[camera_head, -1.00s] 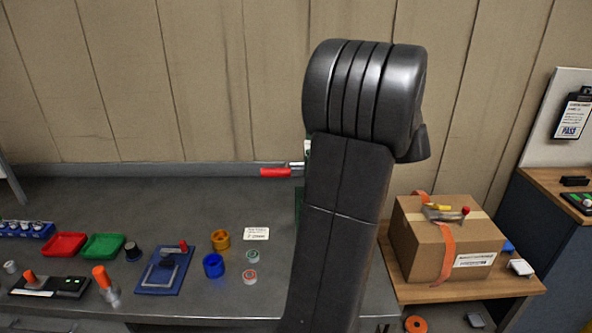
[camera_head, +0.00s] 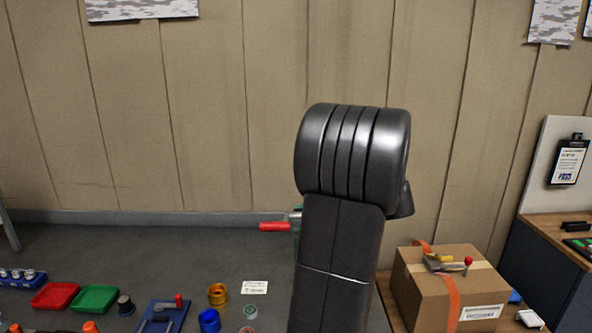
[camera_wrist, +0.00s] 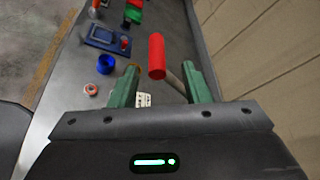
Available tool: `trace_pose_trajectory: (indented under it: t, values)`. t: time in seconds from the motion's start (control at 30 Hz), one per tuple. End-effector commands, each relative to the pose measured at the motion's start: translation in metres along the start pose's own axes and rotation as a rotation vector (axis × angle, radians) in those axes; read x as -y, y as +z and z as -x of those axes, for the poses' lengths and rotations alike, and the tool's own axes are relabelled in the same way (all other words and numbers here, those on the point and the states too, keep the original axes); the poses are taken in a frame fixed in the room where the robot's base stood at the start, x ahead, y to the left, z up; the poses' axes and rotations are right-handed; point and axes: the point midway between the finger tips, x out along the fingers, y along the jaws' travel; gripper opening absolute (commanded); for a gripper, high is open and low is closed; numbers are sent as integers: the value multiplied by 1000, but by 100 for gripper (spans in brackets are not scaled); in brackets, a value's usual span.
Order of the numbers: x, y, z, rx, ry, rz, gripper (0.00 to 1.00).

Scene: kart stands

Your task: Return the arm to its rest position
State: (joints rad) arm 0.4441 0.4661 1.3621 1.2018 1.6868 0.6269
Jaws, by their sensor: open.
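My arm (camera_head: 340,255) stands raised in the head view and hides most of my gripper. In the wrist view my gripper (camera_wrist: 160,66) is open, with its two green fingers apart. A red handle (camera_wrist: 157,56) on a metal rod shows between the fingers, with the rod running toward the right finger. I cannot tell whether either finger touches it. The red handle also shows in the head view (camera_head: 274,227), just left of my arm at the back of the grey bench (camera_head: 225,250).
A strapped cardboard box (camera_head: 430,285) stands right of my arm. The wooden wall (camera_head: 230,120) is behind.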

Motion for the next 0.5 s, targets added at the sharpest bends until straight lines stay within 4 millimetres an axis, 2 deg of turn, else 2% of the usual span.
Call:
trace_pose_trajectory:
  t: [0.1,0.3,0.5]
  values:
    - [0,2,-25,4,4,-2,43]
    - [-1,2,-62,2,5,-2,43]
    - [-1,0,-84,1,3,-3,43]
